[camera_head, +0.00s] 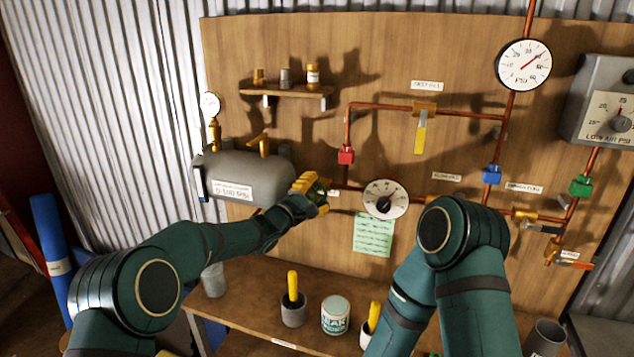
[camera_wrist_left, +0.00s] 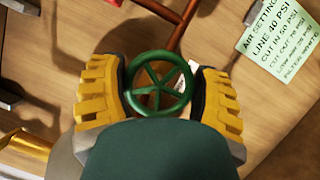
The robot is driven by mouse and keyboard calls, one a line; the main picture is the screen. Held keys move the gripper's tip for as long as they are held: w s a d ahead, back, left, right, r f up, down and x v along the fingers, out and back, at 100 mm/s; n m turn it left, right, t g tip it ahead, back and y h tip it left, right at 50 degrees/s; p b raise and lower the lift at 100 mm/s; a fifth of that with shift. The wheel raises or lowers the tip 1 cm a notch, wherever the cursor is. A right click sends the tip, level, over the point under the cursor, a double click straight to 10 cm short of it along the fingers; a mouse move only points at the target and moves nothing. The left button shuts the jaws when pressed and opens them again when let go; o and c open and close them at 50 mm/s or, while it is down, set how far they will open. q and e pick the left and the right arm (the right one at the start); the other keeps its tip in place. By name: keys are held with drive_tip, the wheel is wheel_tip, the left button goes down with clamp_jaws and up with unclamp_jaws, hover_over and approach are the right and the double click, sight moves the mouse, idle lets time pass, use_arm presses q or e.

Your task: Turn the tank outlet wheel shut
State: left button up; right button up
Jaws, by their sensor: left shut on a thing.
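The tank outlet wheel (camera_wrist_left: 159,84) is a small green wheel with spokes, seen face-on in the left wrist view. My left gripper (camera_head: 313,193) is at the wheel, just right of the grey tank (camera_head: 240,172). Its yellow ribbed fingers, also in the left wrist view (camera_wrist_left: 160,90), stand on both sides of the wheel and are shut on its rim. In the head view the fingers hide most of the wheel. My right arm is folded at the lower right, and its gripper is out of view.
A round gauge (camera_head: 385,199) and a green note (camera_head: 373,235) are close to the right of my left gripper. Copper pipes with coloured valves run across the wooden board (camera_head: 385,60). Below, the bench holds a grey cup (camera_head: 293,312) and a labelled tin (camera_head: 336,316).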

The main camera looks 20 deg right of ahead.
use_arm(q)
drive_tip(key=shift+m+g+y+p, duration=0.3)
drive_tip(key=shift+m+g+p, duration=0.2)
drive_tip(key=shift+m+p, duration=1.05)
drive_tip(key=shift+f+m+g+p, duration=0.1)
drive_tip(key=shift+m+g+p, duration=0.3)
drive_tip(key=shift+p, duration=0.6)
drive_tip(key=shift+t, duration=0.3)
drive_tip(key=o, duration=1.2)
drive_tip(key=shift+a, duration=0.1)
drive_tip(key=v, duration=1.2)
drive_tip(key=shift+r, duration=0.2)
drive_tip(key=shift+s, duration=0.1)
